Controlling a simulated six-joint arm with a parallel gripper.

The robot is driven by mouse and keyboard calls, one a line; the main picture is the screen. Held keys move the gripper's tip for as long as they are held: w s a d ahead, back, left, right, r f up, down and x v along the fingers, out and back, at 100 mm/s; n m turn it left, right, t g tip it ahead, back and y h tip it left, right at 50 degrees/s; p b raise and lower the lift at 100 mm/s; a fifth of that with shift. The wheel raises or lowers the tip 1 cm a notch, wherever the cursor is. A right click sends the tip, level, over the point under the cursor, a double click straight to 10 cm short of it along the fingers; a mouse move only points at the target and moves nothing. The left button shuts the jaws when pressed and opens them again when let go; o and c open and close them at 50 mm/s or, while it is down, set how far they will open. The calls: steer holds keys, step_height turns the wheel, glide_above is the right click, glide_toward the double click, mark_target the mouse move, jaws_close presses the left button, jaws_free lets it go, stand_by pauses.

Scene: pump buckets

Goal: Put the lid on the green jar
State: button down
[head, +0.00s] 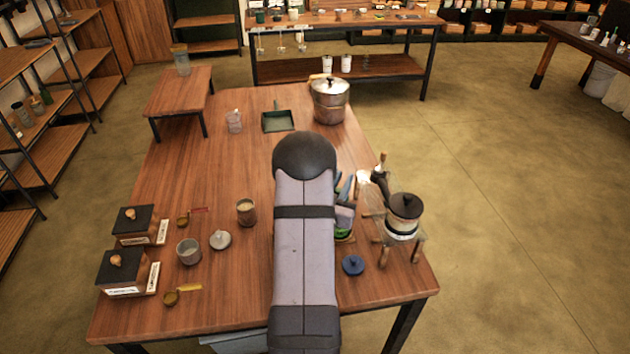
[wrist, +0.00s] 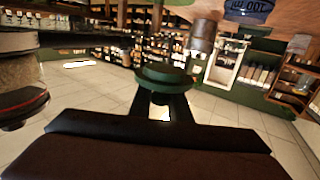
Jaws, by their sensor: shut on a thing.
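My gripper (wrist: 162,108) shows in the wrist view, shut on a dark green round lid (wrist: 166,76). The lid is held up in the air, roughly level. In the head view my arm covers the gripper and the lid. A small green patch (head: 345,238) shows low beside my arm, over the right part of the table; most of it is hidden, so I cannot tell whether it is the green jar. No green jar shows clearly in either view.
A blue lid (head: 352,265) lies on the table (head: 385,287) near the front right. A dark-topped pot (head: 404,211) stands on a glass stand right of my arm. A pale lid (head: 220,240), cups and two dark-lidded boxes (head: 123,270) occupy the left. The table's middle left is clear.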

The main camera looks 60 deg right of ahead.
steer(key=shift+s+d+f+m+g, duration=0.15)
steer(key=shift+s+f+m+g, duration=0.15)
steer(key=shift+s+f+g, duration=0.3)
steer(key=shift+s+f, duration=0.1)
steer(key=shift+f+b, duration=1.45)
steer(key=shift+f, duration=0.45)
steer(key=shift+f+b, duration=0.7)
steer(key=shift+b, duration=0.6)
stand_by(2.0)
steer(key=c, duration=1.6)
jaws_free()
steer(key=shift+r, duration=0.1)
steer(key=shift+r+p, duration=2.2)
steer(key=shift+r, duration=0.75)
